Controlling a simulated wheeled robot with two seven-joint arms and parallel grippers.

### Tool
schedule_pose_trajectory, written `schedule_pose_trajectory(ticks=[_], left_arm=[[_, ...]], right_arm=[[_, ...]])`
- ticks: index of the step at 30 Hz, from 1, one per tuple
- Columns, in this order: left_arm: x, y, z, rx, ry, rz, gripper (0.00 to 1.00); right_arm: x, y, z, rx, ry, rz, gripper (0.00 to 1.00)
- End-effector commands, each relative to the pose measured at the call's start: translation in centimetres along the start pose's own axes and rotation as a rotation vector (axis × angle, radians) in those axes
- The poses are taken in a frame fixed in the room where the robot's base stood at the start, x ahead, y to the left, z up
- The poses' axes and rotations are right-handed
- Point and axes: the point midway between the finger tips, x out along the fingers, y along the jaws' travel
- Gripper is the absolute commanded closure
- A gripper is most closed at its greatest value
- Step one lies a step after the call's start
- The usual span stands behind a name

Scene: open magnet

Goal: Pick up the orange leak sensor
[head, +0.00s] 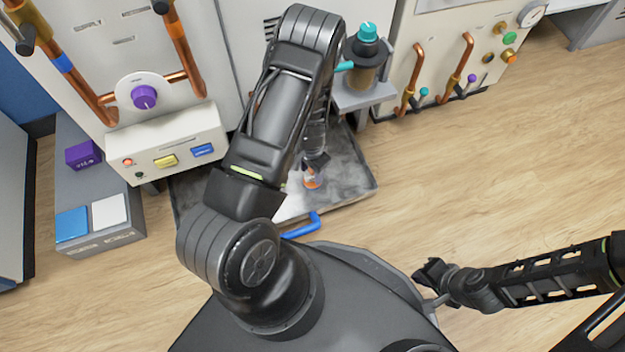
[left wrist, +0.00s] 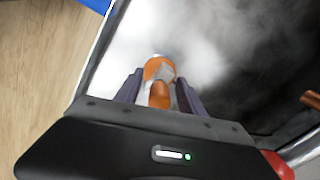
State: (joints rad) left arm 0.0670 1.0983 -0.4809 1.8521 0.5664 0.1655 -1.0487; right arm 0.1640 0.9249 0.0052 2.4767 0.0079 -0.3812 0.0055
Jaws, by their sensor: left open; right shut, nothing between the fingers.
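The orange leak sensor (left wrist: 160,70) stands in the misty grey tray (left wrist: 215,30), with a pale grey patch on its side. It also shows small in the head view (head: 312,182), partly hidden by my left gripper (head: 316,163). In the left wrist view my left gripper (left wrist: 159,90) is open, with one dark finger on each side of the sensor. I cannot tell whether the fingers touch it. My right gripper (head: 436,290) is shut and empty, low at the right beside my base, away from the tray.
A white control box (head: 168,145) with coloured buttons stands left of the tray. A blue handle (head: 302,227) lies at the tray's front. Wooden floor at the right is clear.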

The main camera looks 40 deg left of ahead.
Motion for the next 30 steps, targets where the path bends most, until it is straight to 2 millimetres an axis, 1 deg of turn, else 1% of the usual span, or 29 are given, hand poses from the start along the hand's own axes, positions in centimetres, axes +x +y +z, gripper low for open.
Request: schedule_pose_trajectory(ticks=[1,2,20,30], left_arm=[[0.48,0.02,0.03,0.0,-0.001,0.0,0.54],[0.52,0.01,0.02,-0.001,0.0,0.0,0.54],[0.4,0.0,-0.01,-0.001,0.0,0.0,0.54],[0.4,0.0,-0.01,-0.001,0.0,0.0,0.82]], right_arm=[[0.27,0.07,-0.02,0.0,0.001,0.0,1.0],[0.27,0.06,-0.03,0.0,0.001,0.0,1.0],[0.17,0.03,-0.02,0.0,0.001,0.0,1.0],[0.17,0.03,-0.02,0.0,0.0,0.0,1.0]])
